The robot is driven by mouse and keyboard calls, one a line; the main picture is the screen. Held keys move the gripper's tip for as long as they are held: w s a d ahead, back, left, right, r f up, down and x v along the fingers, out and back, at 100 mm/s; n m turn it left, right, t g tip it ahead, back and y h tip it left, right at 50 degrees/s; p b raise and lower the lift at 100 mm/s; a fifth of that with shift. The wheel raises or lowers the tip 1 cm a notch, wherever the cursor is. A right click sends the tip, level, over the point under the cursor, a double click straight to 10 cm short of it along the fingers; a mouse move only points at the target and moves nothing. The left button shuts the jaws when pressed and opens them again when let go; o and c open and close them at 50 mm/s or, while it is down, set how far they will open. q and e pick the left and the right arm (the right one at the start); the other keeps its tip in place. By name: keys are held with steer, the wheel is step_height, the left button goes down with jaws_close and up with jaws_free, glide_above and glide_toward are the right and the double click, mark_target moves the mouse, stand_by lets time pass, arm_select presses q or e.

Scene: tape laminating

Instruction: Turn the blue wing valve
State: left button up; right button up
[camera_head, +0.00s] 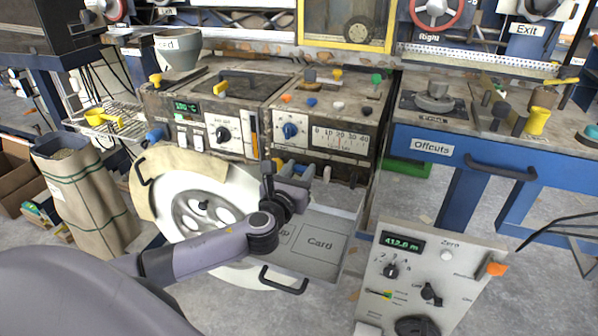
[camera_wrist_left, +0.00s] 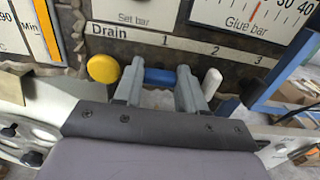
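The blue wing valve (camera_wrist_left: 160,76) sits under the "Drain" label on the front of the machine, near the "1" mark. In the left wrist view its wing lies crosswise in the gap between the two fingers of my left gripper (camera_wrist_left: 158,88). The fingers stand apart, and the wing's ends reach to or behind them; I cannot tell whether they touch. In the head view my left gripper (camera_head: 286,184) is at the lower front of the machine and hides most of the valve. My right gripper is not in view.
A yellow knob (camera_wrist_left: 103,68) is just left of the fingers and a white knob (camera_wrist_left: 212,82) just right. Below is an open drawer marked "Card" (camera_head: 318,244). A large pale reel (camera_head: 165,190) stands left. A control box (camera_head: 430,275) stands at front right.

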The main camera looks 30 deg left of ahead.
arm_select(q)
steer(key=n, duration=0.4)
steer(key=shift+n+b, duration=0.3)
steer(key=shift+n, duration=0.1)
steer(key=n, duration=0.4)
steer(key=shift+a+f+b, duration=0.1)
steer(key=shift+a+b, duration=0.05)
steer(key=shift+b, duration=0.2)
steer(key=n, duration=0.5)
steer(key=shift+b, duration=0.3)
steer(key=shift+a+f+n, duration=0.1)
steer(key=shift+n, duration=1.9)
steer(key=o, duration=0.8)
steer(key=shift+s, duration=0.15)
